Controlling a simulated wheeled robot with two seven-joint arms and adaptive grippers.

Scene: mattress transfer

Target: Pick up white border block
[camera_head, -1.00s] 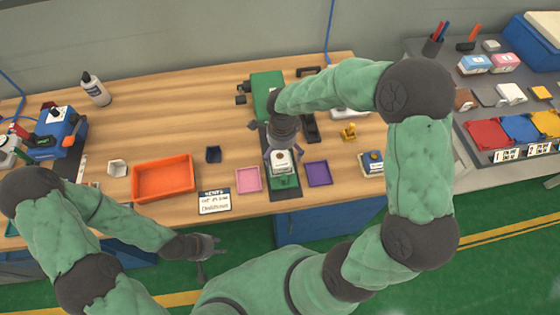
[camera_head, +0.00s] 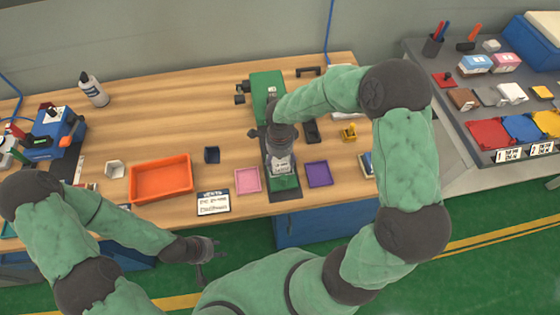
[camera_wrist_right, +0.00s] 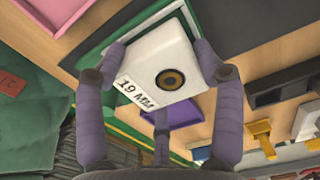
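The white block (camera_wrist_right: 163,62) shows in the right wrist view, with a "19 MM" label on its side and a dark-ringed round hole. My right gripper (camera_wrist_right: 160,68) has its purple fingers against opposite sides of it. In the head view, my right gripper (camera_head: 281,165) is over the green and black fixture (camera_head: 285,183) at the table's front, covering much of the white block (camera_head: 281,167). I cannot tell whether the block is clear of the fixture. My left gripper (camera_head: 207,262) is open and empty in front of the table edge.
A pink tray (camera_head: 248,181) and a purple tray (camera_head: 319,174) flank the fixture. A yellow part (camera_head: 348,133) lies to the right. The back-left tabletop is mostly clear.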

